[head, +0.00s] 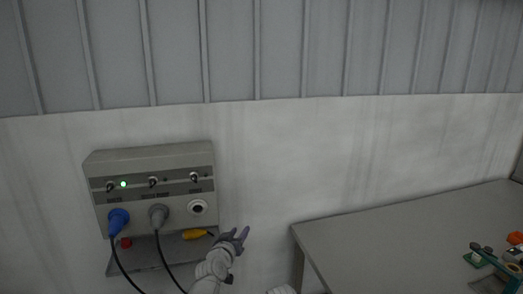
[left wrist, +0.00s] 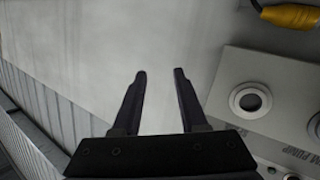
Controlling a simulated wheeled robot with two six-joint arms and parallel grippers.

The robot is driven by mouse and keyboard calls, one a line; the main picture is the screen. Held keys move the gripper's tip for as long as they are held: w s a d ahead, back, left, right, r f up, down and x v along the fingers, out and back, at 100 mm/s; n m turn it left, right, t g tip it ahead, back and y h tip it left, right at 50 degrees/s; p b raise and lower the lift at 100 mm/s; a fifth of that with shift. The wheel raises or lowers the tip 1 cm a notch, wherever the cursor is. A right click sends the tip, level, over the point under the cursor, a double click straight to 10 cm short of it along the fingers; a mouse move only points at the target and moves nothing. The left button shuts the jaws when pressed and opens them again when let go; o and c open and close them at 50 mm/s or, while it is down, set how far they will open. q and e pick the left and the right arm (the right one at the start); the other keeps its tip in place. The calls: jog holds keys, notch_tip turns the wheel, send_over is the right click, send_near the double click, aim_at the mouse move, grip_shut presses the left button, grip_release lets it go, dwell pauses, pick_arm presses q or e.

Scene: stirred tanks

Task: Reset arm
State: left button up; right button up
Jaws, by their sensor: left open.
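My left gripper (head: 240,236) is open and empty in front of the white wall, just right of the lower part of the control box (head: 150,162). In the left wrist view its two dark fingers (left wrist: 160,75) stand apart with only bare wall between them. The right gripper is not in view. A pale rounded part at the bottom edge of the head view may be mine; I cannot tell which part.
The box has switches, one green light (head: 123,184), a blue plug (head: 118,221), a grey plug (head: 158,214) and an empty socket (head: 198,207). A yellow connector (head: 194,234) lies on the ledge below. A grey table (head: 390,235) stands at right, with small items at its right end.

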pick_arm(q)
jog(key=s+a+f+m+g, duration=0.1)
jog(key=s+f+m+g, duration=0.1)
jog(key=s+f+g, duration=0.65)
jog(key=s+a+f+n+g+y, duration=0.1)
jog(key=s+a+f+g+y, duration=0.2)
jog(key=s, duration=0.5)
jog(key=s+a+f+g+y, duration=0.1)
jog(key=s+a+f+g, duration=0.2)
jog(key=s+a+f, duration=0.4)
jog(key=s+d+r+m, duration=0.1)
jog(key=s+d+m, duration=0.2)
jog(key=d, duration=1)
jog(key=s+g, duration=0.1)
jog(key=s, duration=0.2)
jog(key=shift+d+y, duration=0.15)
jog(key=shift+y, duration=0.25)
